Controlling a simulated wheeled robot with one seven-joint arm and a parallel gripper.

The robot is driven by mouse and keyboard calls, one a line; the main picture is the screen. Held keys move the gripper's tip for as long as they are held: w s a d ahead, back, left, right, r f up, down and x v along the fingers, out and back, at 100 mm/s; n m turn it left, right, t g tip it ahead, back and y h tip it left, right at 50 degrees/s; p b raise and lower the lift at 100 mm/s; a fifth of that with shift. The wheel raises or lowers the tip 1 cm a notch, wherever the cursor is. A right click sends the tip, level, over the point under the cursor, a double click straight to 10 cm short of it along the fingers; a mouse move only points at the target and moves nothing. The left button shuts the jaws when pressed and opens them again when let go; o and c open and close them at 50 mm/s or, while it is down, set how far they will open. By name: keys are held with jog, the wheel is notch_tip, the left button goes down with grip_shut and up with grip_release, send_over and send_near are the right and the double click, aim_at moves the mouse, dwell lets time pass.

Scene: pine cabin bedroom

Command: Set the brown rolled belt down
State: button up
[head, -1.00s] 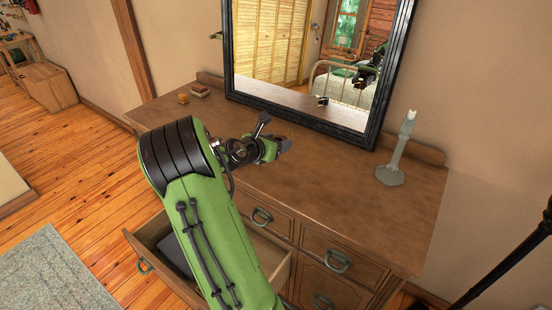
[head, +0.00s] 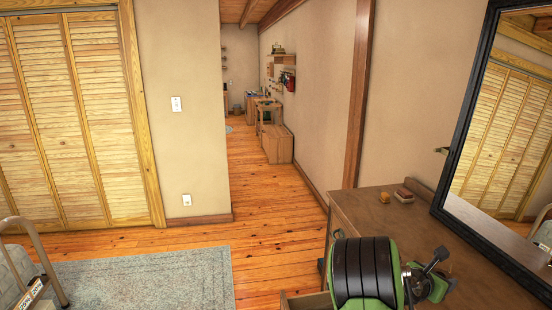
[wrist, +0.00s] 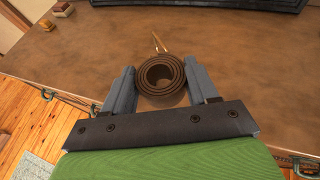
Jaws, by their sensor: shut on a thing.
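The brown rolled belt (wrist: 160,90) shows end-on in the wrist view as a spiral coil, with a thin light prong-like end pointing away from me. My gripper (wrist: 160,72) is shut on it, one grey finger on each side. Belt and gripper are over the wooden dresser top (wrist: 240,65); I cannot tell whether the belt touches it. In the head view my gripper (head: 432,280) is at the lower right over the dresser top (head: 485,272), and the belt cannot be made out there.
A black-framed mirror (head: 470,110) stands at the dresser's back. A small orange-brown block (head: 383,198) and a stacked brown item (head: 404,196) lie at the far left end. A drawer (head: 305,300) is open in front. Much of the dresser top is clear.

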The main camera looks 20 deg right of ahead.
jog(key=w+a+f+n+t+y, duration=0.4)
jog(key=w+a+f, duration=0.3)
jog(key=a, duration=0.5)
jog(key=w+a+f+n+t+y, duration=0.2)
jog(key=w+a+f+n+t, duration=0.5)
jog(key=a, duration=0.5)
jog(key=s+a+f+n+y, duration=0.2)
jog(key=a+y, duration=0.1)
jog(key=a, duration=0.6)
jog(key=s+a+f+n+y, duration=0.2)
jog(key=a+y, duration=0.2)
jog(key=a, duration=0.5)
jog(key=shift+a+n, duration=0.3)
jog(key=shift+a, duration=0.05)
